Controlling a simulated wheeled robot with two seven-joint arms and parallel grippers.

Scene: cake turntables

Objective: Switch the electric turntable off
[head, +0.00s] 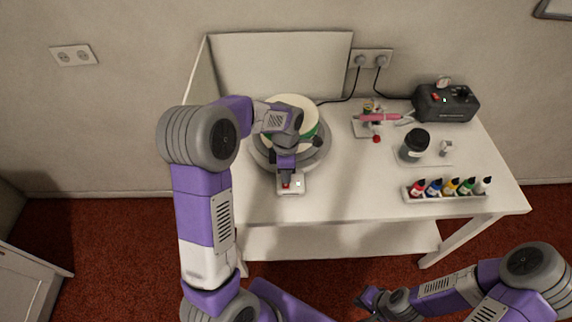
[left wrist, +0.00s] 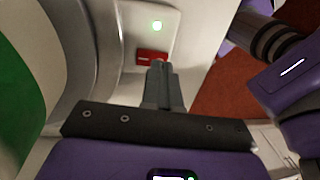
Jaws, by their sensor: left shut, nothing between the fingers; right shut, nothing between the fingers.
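The electric turntable (head: 261,158) stands at the left of the white table, with a white and green cake (head: 303,103) on it. Its control box (head: 296,188) juts out at the front. My right gripper (head: 366,298) is shut and empty, low in front of the table.
A row of colour bottles (head: 450,188), a dark-lidded jar (head: 415,146), a pink tool (head: 378,117) on a stand and a black machine (head: 446,103) occupy the right side. Cords run to the wall socket (head: 371,60). The table's front middle (head: 345,196) is clear.

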